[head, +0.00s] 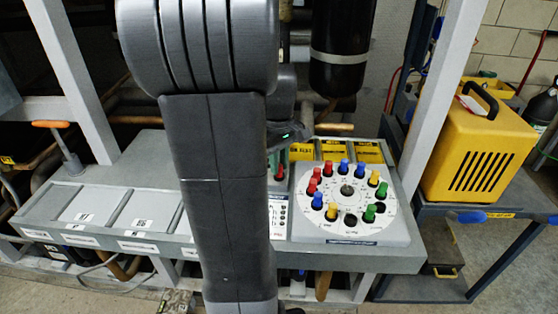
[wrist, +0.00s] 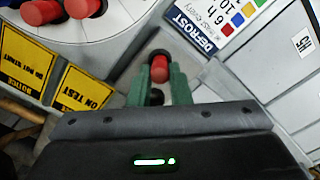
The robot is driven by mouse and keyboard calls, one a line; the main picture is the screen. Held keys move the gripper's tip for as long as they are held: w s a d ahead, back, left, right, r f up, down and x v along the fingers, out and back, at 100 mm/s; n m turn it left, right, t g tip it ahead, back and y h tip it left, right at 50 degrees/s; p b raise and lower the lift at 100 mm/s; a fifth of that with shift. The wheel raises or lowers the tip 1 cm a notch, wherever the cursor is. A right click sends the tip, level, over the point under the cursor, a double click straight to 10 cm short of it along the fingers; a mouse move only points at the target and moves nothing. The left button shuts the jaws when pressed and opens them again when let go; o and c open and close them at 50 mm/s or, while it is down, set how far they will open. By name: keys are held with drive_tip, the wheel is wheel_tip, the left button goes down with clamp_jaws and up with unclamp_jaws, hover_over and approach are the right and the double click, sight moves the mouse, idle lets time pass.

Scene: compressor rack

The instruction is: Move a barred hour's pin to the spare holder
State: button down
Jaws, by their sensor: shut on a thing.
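My gripper (head: 281,164) is left of the pin dial in the head view, partly hidden by my arm. In the wrist view its green fingers (wrist: 159,84) are shut on a red-topped pin (wrist: 159,69). A dark round part shows between the fingers below the red top; I cannot tell if it is the pin or a hole. The white round dial (head: 364,196) carries red, blue, yellow and green pins in a ring, with a dark empty-looking spot (head: 350,220) at its front. A chart headed DEFROST (wrist: 194,29) lies beside the held pin. I cannot identify the spare holder.
Yellow notice cards (head: 368,151) lie behind the dial; some read ON TEST in the wrist view (wrist: 84,96). Shallow labelled trays (head: 90,207) and an orange-handled tool (head: 66,140) are at the left. Rack posts (head: 440,85) and a yellow case (head: 472,150) stand at the right.

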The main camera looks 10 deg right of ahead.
idle(0.4)
drive_tip(key=c, duration=1.3)
unclamp_jaws()
drive_tip(key=shift+o, duration=0.2)
wheel_tip(320, 180, up, 14)
drive_tip(key=shift+f+p, duration=0.15)
drive_tip(key=shift+p, duration=0.15)
drive_tip(key=shift+f, duration=0.1)
wheel_tip(320, 180, down, 14)
drive_tip(key=shift+r, duration=0.3)
